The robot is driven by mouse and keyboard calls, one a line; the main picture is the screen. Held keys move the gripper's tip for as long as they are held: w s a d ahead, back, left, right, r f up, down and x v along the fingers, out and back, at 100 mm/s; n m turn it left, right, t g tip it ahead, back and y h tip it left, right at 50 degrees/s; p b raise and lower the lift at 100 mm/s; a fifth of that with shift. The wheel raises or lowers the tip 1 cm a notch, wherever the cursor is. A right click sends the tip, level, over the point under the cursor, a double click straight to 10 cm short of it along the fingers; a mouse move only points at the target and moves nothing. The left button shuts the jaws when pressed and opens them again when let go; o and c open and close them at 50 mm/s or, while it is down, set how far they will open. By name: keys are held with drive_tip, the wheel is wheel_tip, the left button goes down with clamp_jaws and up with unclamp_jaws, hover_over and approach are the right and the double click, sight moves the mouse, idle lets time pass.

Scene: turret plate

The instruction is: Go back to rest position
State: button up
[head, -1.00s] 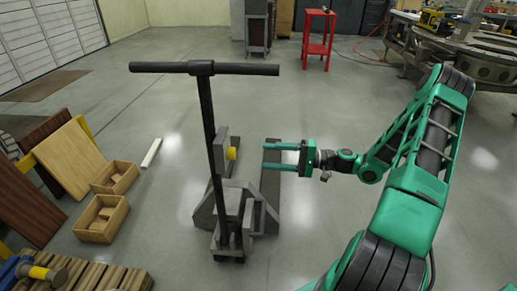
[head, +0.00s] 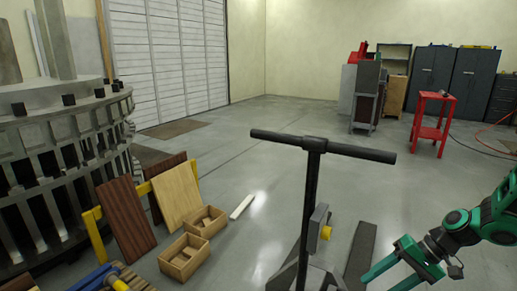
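My gripper (head: 385,276) is at the lower right of the head view, with its two green fingers parallel and a gap between them. It is open and nothing shows between the fingers. The fingers point down and left, toward a pallet jack (head: 312,200) with a black T-shaped handle. The gripper is to the right of the jack's handle post, beside its dark fork (head: 360,254), and I cannot tell how near it is. The lower part of the jack is cut off by the frame.
Two wooden boxes (head: 183,257) and leaning boards (head: 126,218) stand to the left. A large round metal structure (head: 60,165) fills the far left. A red stand (head: 431,122) and dark cabinets (head: 430,75) are at the back right.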

drive_tip(key=s+d+r+m+h, duration=0.1)
drive_tip(key=s+d+r+h, duration=0.2)
drive_tip(key=s+r, duration=0.4)
drive_tip(key=s+d+r+m+h, duration=0.2)
drive_tip(key=s+d+r+h, duration=0.2)
drive_tip(key=s, duration=1)
wheel_tip(320, 180, up, 4)
drive_tip(key=shift+d+f+g+h, duration=0.1)
drive_tip(key=shift+d+g+h, duration=0.05)
drive_tip(key=shift+g+h, duration=0.15)
